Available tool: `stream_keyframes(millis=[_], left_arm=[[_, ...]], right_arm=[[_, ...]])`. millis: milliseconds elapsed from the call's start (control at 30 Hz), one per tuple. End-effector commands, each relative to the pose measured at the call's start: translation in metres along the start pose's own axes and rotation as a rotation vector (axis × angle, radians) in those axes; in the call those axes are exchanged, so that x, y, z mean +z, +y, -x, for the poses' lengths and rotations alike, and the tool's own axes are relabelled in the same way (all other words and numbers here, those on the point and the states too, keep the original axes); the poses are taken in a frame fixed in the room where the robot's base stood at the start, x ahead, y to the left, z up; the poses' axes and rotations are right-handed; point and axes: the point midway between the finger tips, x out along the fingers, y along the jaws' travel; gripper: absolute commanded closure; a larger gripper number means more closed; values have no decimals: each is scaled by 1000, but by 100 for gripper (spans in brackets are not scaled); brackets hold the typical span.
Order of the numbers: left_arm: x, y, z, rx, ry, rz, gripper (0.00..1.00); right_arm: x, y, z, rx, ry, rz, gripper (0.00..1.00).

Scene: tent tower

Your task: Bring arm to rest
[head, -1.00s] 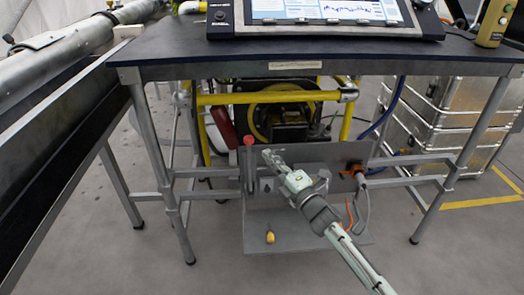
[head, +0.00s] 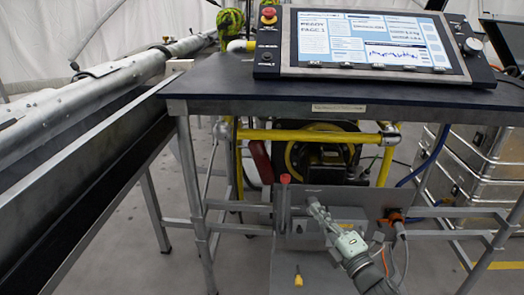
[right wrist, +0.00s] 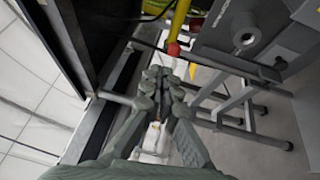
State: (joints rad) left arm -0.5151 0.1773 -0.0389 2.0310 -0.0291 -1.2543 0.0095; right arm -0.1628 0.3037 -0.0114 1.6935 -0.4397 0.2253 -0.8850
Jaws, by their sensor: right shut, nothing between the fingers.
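My right arm comes in from the bottom right in the head view. Its gripper (head: 314,204) is in front of the grey panel under the table, close to a red-topped post (head: 285,180). In the right wrist view the fingers of this gripper (right wrist: 160,73) are together with nothing between them. The red knob (right wrist: 173,49) shows just beyond the fingertips there; I cannot tell whether they touch. My left gripper is in neither view.
A dark table (head: 230,87) with a screen console (head: 370,45) stands above my right gripper. A yellow-handled item (head: 298,278) is on the grey panel's lower plate. An orange connector (head: 396,216) with cables sits right of the gripper. Metal cases (head: 478,165) stand at the right.

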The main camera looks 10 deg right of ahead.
Motion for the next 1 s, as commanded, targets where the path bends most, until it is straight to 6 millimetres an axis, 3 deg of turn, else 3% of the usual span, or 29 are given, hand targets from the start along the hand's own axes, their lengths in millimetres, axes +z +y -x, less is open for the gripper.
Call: stream_keyframes(millis=[133,233,400,500,600,700,833,1000], left_arm=[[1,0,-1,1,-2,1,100],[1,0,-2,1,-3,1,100],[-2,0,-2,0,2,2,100],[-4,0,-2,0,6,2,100],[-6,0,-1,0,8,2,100],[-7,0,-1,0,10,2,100],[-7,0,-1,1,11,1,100],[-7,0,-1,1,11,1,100]], right_arm=[[8,-26,13,-106,-90,-142,100],[16,-68,43,-269,-244,-366,100],[4,-149,138,-598,-617,-812,100],[-15,-177,198,-755,-827,-999,100],[-36,-191,248,-873,-999,-1120,100],[-51,-196,281,-949,-1121,-1187,100],[-61,-197,302,-995,-1197,-1222,100],[-61,-197,302,-996,-1200,-1224,100]])
